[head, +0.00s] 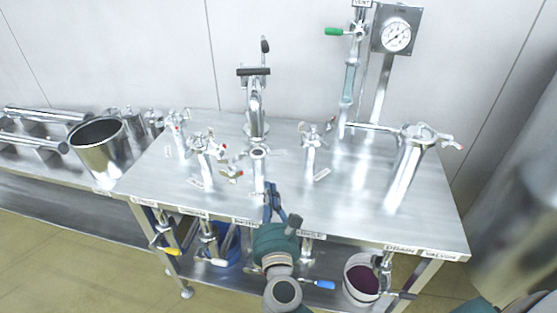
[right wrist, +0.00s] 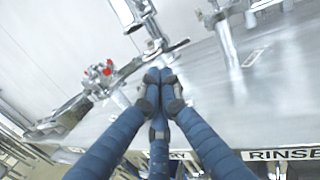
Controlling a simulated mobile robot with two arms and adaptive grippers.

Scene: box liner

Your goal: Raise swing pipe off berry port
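The swing pipe (head: 255,100) is a shiny metal pipe with a black crossbar handle (head: 254,72) at the back middle of the steel table. In front of it stands the berry port (head: 258,172), an upright metal pipe; whether the swing pipe's lower end sits on it is hard to tell. My right gripper (head: 272,192) is just in front of this port, apart from the handle. In the right wrist view its blue fingers (right wrist: 160,78) come together at the tips, with nothing visible between them. My left gripper is not in view.
Upright ports with clamps stand on both sides, including one at left (head: 205,160) and one at right (head: 310,150). A pressure gauge (head: 397,35) and a green-handled valve (head: 345,32) rise at the back right.

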